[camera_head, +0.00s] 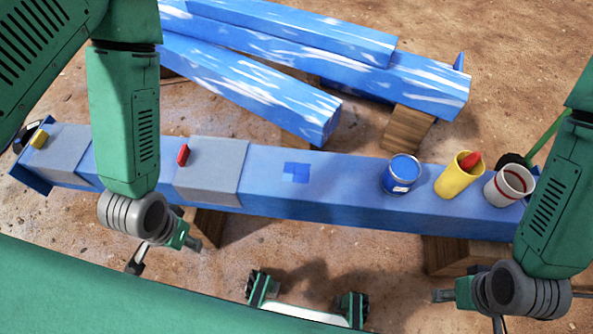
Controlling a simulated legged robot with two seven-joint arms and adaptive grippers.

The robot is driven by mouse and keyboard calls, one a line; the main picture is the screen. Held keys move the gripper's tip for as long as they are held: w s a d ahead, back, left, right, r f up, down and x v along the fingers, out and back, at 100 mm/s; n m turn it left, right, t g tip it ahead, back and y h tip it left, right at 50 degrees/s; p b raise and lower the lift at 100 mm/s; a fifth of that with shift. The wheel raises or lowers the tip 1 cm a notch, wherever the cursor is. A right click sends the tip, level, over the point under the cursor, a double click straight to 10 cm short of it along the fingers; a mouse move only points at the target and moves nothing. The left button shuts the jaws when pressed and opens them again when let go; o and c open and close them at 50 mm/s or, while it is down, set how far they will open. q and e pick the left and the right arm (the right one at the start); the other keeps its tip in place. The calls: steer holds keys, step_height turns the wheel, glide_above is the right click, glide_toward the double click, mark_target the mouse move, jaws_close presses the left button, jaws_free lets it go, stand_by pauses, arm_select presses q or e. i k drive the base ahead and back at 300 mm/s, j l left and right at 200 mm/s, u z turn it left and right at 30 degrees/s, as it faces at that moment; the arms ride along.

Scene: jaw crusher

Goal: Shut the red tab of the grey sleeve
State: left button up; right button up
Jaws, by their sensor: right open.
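The grey sleeve (218,165) wraps around the long blue beam, left of the middle of the view. Its red tab (183,155) stands up at the sleeve's left edge. My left gripper (188,238) is at the near side of the beam, below the sleeve in the picture and apart from the tab; its fingers are too hidden to tell their state. My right gripper (447,294) is low at the right, in front of the beam and far from the sleeve. It is open and seems empty, with its fingers only partly showing.
The blue beam (340,190) rests on wooden blocks. Another grey sleeve (68,150) with a yellow tab (39,140) is at its left end. A blue can (402,175), a yellow cup (458,178) and a white cup (508,187) stand at the right. More blue beams (260,90) lie behind.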

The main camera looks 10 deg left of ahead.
mark_target(182, 158)
steer(key=k+u, duration=0.15)
steer(key=u, duration=1)
steer(key=i+j+z, duration=0.15)
steer(key=i, duration=0.2)
steer(key=i+j+z, duration=0.15)
steer(key=i, duration=0.2)
